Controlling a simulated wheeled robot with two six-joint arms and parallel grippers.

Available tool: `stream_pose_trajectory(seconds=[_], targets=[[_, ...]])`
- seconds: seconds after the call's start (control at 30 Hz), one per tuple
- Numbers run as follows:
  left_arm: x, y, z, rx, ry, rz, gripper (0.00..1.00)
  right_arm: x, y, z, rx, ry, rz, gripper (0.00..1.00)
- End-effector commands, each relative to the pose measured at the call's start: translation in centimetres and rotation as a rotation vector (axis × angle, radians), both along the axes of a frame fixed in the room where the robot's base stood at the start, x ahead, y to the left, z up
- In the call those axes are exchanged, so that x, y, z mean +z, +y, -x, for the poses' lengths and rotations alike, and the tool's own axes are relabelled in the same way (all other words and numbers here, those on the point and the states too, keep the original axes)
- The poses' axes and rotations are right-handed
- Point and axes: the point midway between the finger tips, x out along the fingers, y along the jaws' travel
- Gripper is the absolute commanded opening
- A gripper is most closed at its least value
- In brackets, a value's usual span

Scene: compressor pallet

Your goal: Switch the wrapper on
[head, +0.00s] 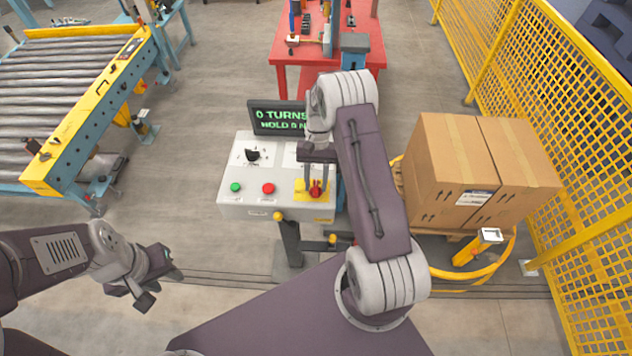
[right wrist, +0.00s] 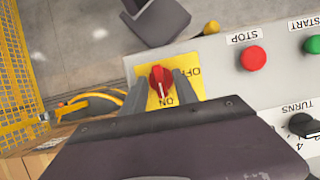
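The wrapper's control panel (head: 250,190) stands in the middle of the head view. Its red rotary switch (head: 316,189) sits on a yellow plate at the panel's right corner. In the right wrist view the red knob (right wrist: 160,82) has a white line that points toward the ON label; OFF is to one side. My right gripper (head: 317,174) is right above the switch, its fingers (right wrist: 159,88) open on either side of the knob. I cannot tell whether they touch it. My left gripper (head: 160,280) is open and empty, low on the left, away from the panel.
The panel also has a green START button (head: 235,187), a red STOP button (head: 268,188), a black TURNS dial (head: 252,155) and a display (head: 278,117). Stacked cartons (head: 455,175) and a yellow mesh fence (head: 560,110) stand right. A roller conveyor (head: 75,100) is at left.

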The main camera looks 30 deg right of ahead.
Motion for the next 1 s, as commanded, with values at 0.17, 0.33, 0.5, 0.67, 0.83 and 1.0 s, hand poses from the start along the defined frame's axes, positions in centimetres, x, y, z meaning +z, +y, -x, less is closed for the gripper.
stream_pose_trajectory(seconds=[0.17,0.33,0.5,0.67,0.83,1.0], targets=[[-0.3,0.0,0.0,0.0,0.0,0.0,0.36,0.2,-0.1,-0.2,0.001,0.0,0.0,0.35],[-1.7,0.0,0.0,0.0,0.0,0.0,0.36,3.1,-0.8,-1.4,0.0,-0.005,0.001,0.35],[-2.4,0.0,0.0,0.0,0.0,0.0,0.36,6.5,-1.6,-2.5,-0.001,-0.004,0.001,0.35],[-2.5,0.0,0.0,0.0,0.0,0.0,0.36,8.1,-1.9,-2.9,0.0,0.0,0.0,0.35],[-2.5,0.0,0.0,0.0,0.0,0.0,0.36,8.4,-1.9,-2.9,0.0,0.001,-0.001,0.35],[-2.5,0.0,0.0,0.0,0.0,0.0,0.36,8.4,-1.9,-2.9,0.0,0.001,-0.001,0.35]])
